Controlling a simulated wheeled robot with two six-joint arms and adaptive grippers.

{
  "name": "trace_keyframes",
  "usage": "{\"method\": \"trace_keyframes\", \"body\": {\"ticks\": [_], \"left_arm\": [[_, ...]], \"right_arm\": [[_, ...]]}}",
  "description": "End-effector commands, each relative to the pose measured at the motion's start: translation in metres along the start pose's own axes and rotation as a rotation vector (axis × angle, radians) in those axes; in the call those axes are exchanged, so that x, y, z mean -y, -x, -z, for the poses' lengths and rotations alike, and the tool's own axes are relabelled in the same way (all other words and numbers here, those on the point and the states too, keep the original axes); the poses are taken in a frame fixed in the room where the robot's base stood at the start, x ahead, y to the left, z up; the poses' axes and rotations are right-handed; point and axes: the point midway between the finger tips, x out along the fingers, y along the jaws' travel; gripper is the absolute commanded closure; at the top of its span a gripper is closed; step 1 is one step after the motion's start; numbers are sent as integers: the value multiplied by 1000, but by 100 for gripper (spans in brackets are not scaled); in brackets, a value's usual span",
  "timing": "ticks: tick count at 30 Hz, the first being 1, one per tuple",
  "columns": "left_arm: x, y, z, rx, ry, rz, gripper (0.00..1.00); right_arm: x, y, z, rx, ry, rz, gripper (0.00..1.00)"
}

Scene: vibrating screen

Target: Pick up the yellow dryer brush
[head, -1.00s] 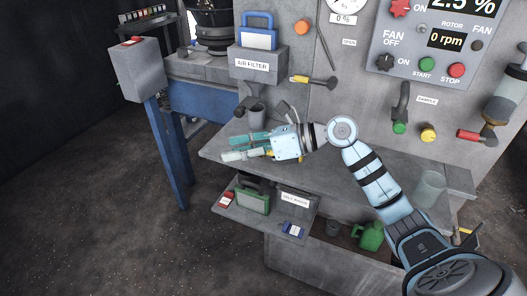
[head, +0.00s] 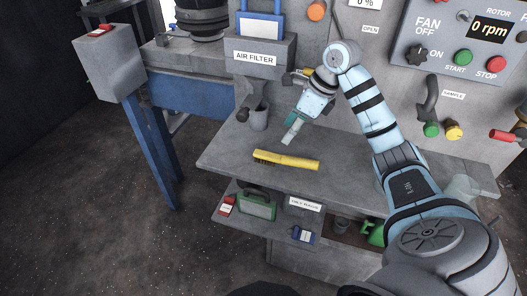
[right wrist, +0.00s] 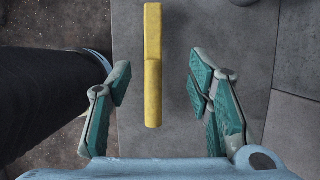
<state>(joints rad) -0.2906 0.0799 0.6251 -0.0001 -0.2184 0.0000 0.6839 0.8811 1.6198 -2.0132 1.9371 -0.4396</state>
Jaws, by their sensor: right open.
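The yellow dryer brush (head: 287,160) lies on the grey bench top (head: 345,172) near its front left part, with dark bristles at its left end. In the right wrist view the brush (right wrist: 153,70) lies lengthwise between the two open fingers, touching neither. My right gripper (head: 291,133) is above the bench, a little above the brush in the head view. Its teal finger pads also show wide apart in the right wrist view (right wrist: 160,90). My left gripper is not in view.
Below is a shelf with a green case (head: 257,204), a red item (head: 227,205) and a blue item (head: 302,234). The AIR FILTER box (head: 262,55) juts out behind.

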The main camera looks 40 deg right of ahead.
Motion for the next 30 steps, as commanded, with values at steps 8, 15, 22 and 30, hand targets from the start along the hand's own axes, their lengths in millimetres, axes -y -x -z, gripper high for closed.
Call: {"method": "trace_keyframes", "body": {"ticks": [8,15,22,30], "left_arm": [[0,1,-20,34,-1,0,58],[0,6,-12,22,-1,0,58],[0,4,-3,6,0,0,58],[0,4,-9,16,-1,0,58]], "right_arm": [[0,-67,-1,-2,-1,-5,53],[-2,-105,-9,-1,-1,-7,53],[-1,-124,-7,-1,1,-2,53],[-1,-124,-7,-1,1,-2,82]]}}
